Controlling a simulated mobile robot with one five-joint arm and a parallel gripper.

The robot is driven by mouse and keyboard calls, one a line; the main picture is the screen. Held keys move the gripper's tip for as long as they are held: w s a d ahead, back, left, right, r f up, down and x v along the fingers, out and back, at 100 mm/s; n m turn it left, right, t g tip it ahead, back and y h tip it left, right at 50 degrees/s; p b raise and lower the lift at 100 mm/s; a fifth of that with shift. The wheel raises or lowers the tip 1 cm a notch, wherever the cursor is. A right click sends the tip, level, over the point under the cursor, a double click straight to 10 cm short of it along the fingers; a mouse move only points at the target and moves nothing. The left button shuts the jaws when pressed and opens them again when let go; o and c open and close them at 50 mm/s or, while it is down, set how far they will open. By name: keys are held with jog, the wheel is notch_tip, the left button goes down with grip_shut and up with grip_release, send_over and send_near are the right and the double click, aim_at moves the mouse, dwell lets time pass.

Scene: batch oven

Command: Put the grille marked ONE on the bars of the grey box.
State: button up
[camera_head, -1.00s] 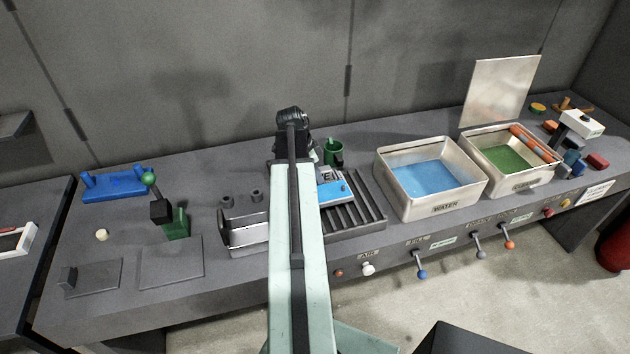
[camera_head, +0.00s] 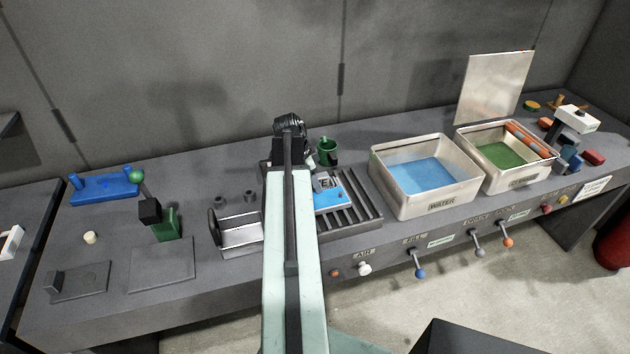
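A dark grey box with parallel bars (camera_head: 358,211) stands mid-bench, right of my arm; the arm hides its left part. A blue piece (camera_head: 333,198) with a small pale marked part lies on or over the bars; its lettering is too small to read. I cannot make out a grille marked ONE. My arm reaches away from the camera over the bench and ends in a dark joint beside the bars. My gripper is mostly hidden behind the arm; a small pale part (camera_head: 310,160) shows at its right, and its fingers cannot be made out.
A metal-lined open box (camera_head: 241,231) is left of my arm. Right are the WATER tub (camera_head: 443,203) and a second tub with green content (camera_head: 519,182). A green cup (camera_head: 327,150) stands behind the bars. Knobs and levers line the front. Flat plates (camera_head: 161,264) lie left.

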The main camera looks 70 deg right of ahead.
jog(key=shift+r, duration=0.1)
jog(key=p+v, duration=1.1)
jog(key=v, duration=0.1)
jog(key=shift+p, duration=0.3)
jog(key=shift+r, duration=0.1)
